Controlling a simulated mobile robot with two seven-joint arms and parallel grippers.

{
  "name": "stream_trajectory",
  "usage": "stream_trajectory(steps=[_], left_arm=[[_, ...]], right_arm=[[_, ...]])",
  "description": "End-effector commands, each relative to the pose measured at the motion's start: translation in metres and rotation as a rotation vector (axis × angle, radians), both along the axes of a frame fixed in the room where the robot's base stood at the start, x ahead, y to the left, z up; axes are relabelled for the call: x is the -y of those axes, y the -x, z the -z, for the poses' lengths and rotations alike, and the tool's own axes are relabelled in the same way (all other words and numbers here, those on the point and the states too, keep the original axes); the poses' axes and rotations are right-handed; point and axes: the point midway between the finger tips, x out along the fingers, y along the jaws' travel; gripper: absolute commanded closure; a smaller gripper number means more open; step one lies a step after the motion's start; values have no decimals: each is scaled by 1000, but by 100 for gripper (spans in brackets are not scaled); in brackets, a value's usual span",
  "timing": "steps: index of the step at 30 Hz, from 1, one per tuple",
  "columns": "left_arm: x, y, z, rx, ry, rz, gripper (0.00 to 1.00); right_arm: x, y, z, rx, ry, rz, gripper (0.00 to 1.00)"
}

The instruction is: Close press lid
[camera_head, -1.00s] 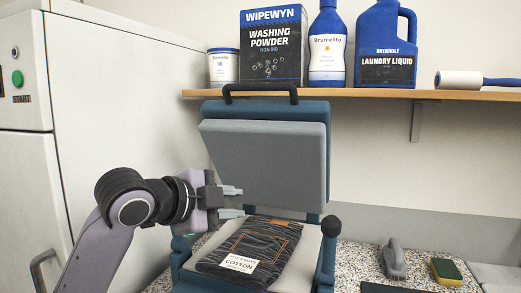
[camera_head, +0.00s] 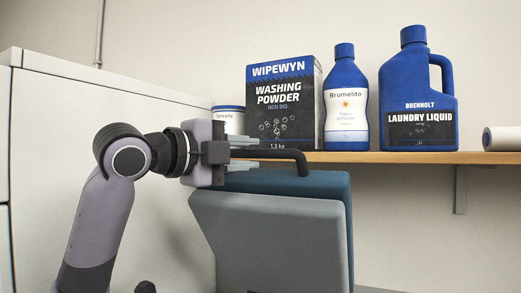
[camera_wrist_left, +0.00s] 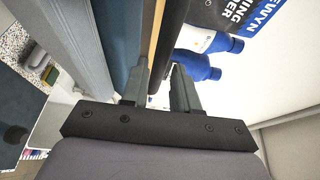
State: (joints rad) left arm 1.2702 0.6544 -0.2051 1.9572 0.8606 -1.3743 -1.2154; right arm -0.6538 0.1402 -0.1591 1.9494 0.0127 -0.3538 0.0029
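The press lid (camera_head: 275,240) stands raised, its grey padded face toward me and its blue shell (camera_head: 335,182) behind. Its black bar handle (camera_head: 285,154) runs along the top edge. My left gripper (camera_head: 244,153) is at the handle's left part; its fingers are apart, one above and one below the bar in the head view. The wrist view shows the two fingers (camera_wrist_left: 160,88) with a gap between them, beside the blue lid (camera_wrist_left: 112,35). I cannot tell whether either finger touches the bar. The press base is out of the head view. My right gripper is not in view.
A wooden shelf (camera_head: 400,157) sits just behind the handle. It holds a washing powder box (camera_head: 282,105), a white tub (camera_head: 228,120), a blue-capped bottle (camera_head: 346,105), a laundry liquid jug (camera_head: 415,100) and a roller (camera_head: 502,139). A white cabinet (camera_head: 60,130) stands at left.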

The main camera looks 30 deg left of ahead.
Motion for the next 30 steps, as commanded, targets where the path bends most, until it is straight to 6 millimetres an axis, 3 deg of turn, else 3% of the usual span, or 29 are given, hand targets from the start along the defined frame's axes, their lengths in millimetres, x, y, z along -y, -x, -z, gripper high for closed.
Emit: stream_trajectory(steps=[7, 17, 18, 20, 30], left_arm=[[10, -29, 0, -3, 1, 0, 71], [12, -33, 1, 0, -1, -1, 71], [11, -33, 1, 0, -1, -1, 84], [11, -33, 1, 0, 0, -1, 100], [11, -31, 7, 13, -2, -1, 100]], right_arm=[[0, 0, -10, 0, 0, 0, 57], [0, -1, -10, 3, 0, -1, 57], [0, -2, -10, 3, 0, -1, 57], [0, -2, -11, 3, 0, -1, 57], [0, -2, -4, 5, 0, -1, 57]])
